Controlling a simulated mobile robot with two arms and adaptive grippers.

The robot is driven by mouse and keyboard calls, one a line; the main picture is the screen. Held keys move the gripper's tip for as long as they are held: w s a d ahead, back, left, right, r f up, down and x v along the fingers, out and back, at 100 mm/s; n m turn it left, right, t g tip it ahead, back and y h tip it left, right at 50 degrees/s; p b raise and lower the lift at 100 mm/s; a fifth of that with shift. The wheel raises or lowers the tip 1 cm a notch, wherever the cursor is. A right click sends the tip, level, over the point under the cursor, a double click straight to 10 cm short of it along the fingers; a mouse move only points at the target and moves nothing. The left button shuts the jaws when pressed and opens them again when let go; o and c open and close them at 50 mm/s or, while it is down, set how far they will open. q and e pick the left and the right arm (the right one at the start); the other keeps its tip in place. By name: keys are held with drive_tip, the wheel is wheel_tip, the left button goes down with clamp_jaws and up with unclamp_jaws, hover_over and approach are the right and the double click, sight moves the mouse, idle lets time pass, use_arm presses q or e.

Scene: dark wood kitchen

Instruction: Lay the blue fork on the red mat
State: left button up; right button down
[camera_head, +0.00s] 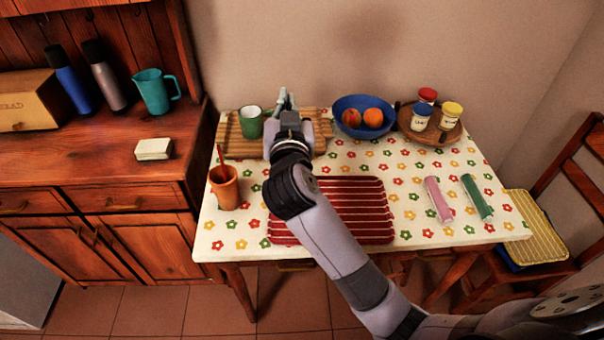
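The red mat (365,212) with pale stripes lies on the flowered table, partly covered by my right arm. My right gripper (284,98) is past the mat, over or at the slatted wooden board (238,146), just right of a green mug (250,122). Its fingers point away from me, and I cannot tell whether they are open or shut, or whether they hold anything. I cannot make out a blue fork; it may be hidden by the gripper or arm. My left gripper is not in view.
A terracotta cup (225,190) with a red handle sticking out stands at the left. A blue fruit bowl (349,104) and a round tray (406,127) with jars are at the back. Pink (437,200) and green (477,198) items lie right of the mat.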

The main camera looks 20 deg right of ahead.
wheel_tip(320, 180, down, 15)
drive_tip(key=b, duration=0.4)
drive_tip(key=shift+f, duration=0.15)
drive_tip(key=c, duration=2.3)
unclamp_jaws()
drive_tip(key=o, duration=0.5)
